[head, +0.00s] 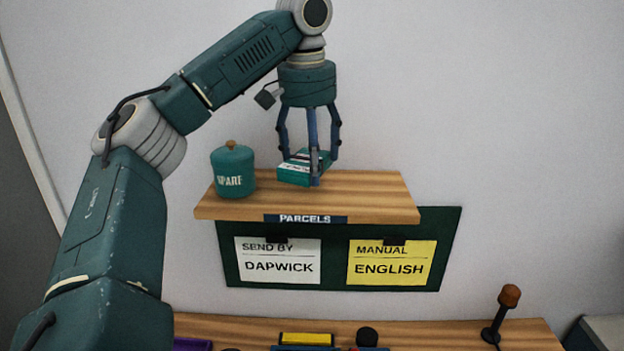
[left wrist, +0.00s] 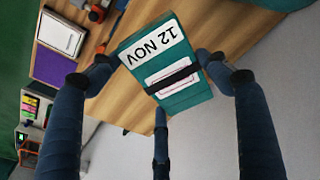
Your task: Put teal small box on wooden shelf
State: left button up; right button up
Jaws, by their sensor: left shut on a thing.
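The teal small box (head: 295,174) is between the fingers of my left gripper (head: 312,160), over the wooden shelf (head: 375,192) labelled PARCELS. My left gripper comes down from above and is shut on the box. The box's underside is at or just above the shelf top; I cannot tell whether it touches. In the left wrist view, the box (left wrist: 190,97) shows a white label reading 12 NOV and a dark band, with fingers around it. My right gripper is not in view.
A teal jar marked SPARE (head: 232,172) stands on the shelf left of the box. The shelf's right part is clear. Below hangs a dark green board (head: 333,250) with white and yellow cards. A wooden desk (head: 450,334) with a lamp-like item (head: 500,315) is lower down.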

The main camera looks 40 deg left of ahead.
aim_at(313, 195)
pick_arm(q)
notch_tip(313, 195, down, 2)
jog(key=shift+d, duration=0.1)
notch_tip(313, 195, down, 2)
jog(key=shift+f, duration=0.3)
jog(key=o, duration=1.3)
jog(key=shift+o, duration=0.2)
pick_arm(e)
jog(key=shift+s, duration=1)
pick_arm(q)
jog(key=r, duration=0.4)
jog(key=s+r, duration=0.1)
jog(key=r, duration=0.7)
jog(key=shift+s+d, duration=0.15)
jog(key=shift+d, duration=0.1)
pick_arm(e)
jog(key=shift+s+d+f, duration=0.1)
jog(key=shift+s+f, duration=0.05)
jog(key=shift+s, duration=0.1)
